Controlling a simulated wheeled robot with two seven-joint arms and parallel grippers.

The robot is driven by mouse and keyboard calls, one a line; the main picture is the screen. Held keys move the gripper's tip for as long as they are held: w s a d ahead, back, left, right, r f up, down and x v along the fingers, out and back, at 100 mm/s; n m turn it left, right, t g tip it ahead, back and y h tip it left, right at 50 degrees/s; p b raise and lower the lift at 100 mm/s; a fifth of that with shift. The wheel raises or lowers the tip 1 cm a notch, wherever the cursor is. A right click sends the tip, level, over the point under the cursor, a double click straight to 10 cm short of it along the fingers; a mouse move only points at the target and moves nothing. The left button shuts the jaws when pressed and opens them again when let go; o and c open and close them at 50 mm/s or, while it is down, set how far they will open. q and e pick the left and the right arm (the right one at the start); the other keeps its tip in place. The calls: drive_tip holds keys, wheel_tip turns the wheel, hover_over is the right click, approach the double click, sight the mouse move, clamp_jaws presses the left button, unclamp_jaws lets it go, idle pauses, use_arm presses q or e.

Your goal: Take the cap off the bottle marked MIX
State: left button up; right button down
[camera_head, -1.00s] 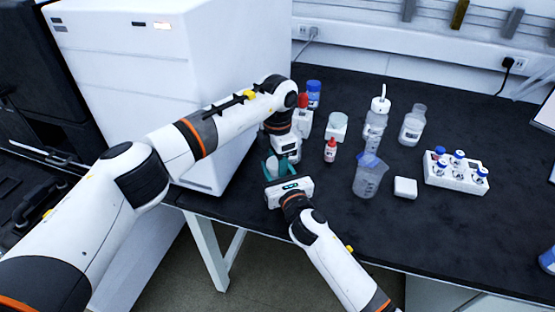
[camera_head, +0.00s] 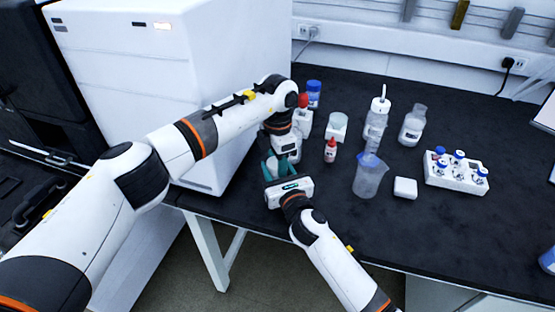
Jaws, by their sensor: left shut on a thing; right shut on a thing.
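My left gripper (camera_head: 281,161) reaches down from above at the bench's left front edge. My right gripper (camera_head: 283,172), with teal fingers, comes up from below and meets it there. Both are shut around a small whitish thing (camera_head: 272,166) between them, mostly hidden by the fingers. It appears to be the bottle with its cap, but I cannot read a MIX label or tell the cap from the body. I cannot tell which part each gripper holds.
Near the grippers stand a small red-capped bottle (camera_head: 330,151), a jar (camera_head: 337,127) and a clear beaker (camera_head: 368,178). A wash bottle (camera_head: 376,121), a clear bottle (camera_head: 412,126), a white block (camera_head: 405,188) and a vial rack (camera_head: 455,178) are further right. A large white instrument (camera_head: 160,80) stands left.

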use_arm(q)
drive_tip(key=shift+a, duration=0.1)
use_arm(e)
drive_tip(key=shift+d+f, duration=0.1)
drive_tip(key=shift+d, duration=0.1)
use_arm(q)
drive_tip(key=o, duration=1.1)
use_arm(e)
drive_tip(key=shift+a, duration=0.1)
use_arm(q)
drive_tip(key=shift+r, duration=2.3)
use_arm(e)
drive_tip(key=c, duration=0.7)
unclamp_jaws()
drive_tip(key=shift+o, duration=0.2)
